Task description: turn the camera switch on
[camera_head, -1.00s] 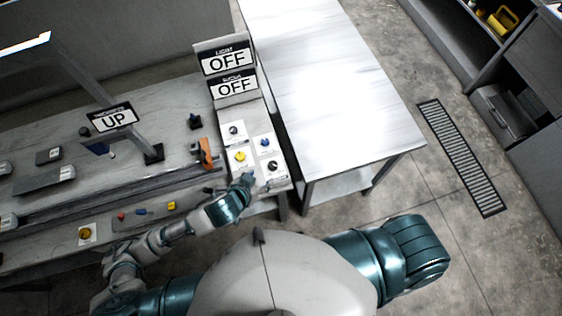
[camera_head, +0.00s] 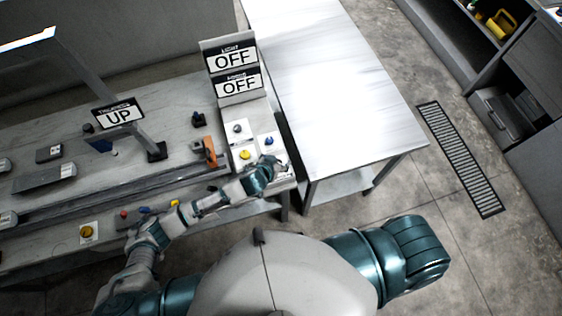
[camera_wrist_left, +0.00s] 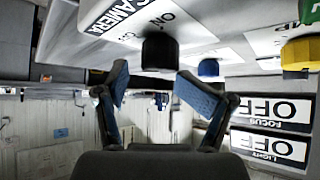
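The camera switch (camera_wrist_left: 160,50) is a black knob on a white label reading CAMERA, with ON printed beside it. It shows upside down in the left wrist view. My left gripper (camera_wrist_left: 160,92) is open, its two blue-padded fingers apart on either side of the line to the knob. The knob lies just beyond the fingertips, and nothing is visible between them. In the head view the left gripper (camera_head: 276,164) covers the camera switch at the near right corner of the switch panel. My right gripper is not in view.
Beside it are a blue knob (camera_head: 268,141), a yellow knob (camera_head: 245,155) and a dark knob (camera_head: 237,129). Two signs reading OFF (camera_head: 236,60) stand behind the panel. An orange-handled part (camera_head: 209,151) is to the left. A bare table (camera_head: 330,80) lies to the right.

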